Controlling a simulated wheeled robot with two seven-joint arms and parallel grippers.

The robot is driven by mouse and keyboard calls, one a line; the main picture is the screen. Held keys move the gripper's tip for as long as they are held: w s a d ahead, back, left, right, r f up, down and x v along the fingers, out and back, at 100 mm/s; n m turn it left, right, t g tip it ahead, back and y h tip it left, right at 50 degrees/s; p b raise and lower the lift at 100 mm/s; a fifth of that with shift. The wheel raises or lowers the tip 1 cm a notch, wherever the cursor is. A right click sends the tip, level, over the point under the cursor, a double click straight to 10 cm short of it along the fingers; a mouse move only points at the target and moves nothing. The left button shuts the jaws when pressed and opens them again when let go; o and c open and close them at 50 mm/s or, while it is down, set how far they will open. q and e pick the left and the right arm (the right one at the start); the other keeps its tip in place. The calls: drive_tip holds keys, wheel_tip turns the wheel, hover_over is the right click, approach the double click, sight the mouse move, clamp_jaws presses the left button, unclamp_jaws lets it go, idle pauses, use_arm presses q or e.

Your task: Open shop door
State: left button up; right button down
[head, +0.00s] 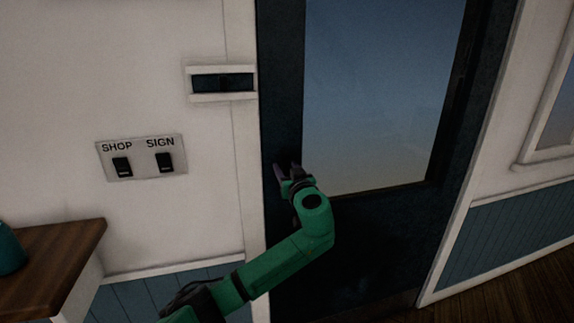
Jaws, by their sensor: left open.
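The shop door (284,65) is dark blue with a large glass pane (380,90), and it stands in a white frame. It looks shut. My left arm comes in from the bottom left, and my left gripper (286,172) is at the door's left edge, below the level of the pane's middle. The gripper is open. Its fingers are small and dark here, and I cannot tell whether they touch the door. No door handle shows clearly; one may be hidden behind the gripper. My right gripper is not in view.
A switch plate (141,158) marked SHOP and SIGN is on the white wall left of the door. A small dark slot in a white frame (222,98) is above it. A wooden counter (45,262) with a teal object (9,250) is at the lower left. Wooden floor shows at the lower right.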

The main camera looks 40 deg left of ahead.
use_arm(q)
drive_tip(key=shift+w, duration=0.15)
clamp_jaws()
idle(1.4)
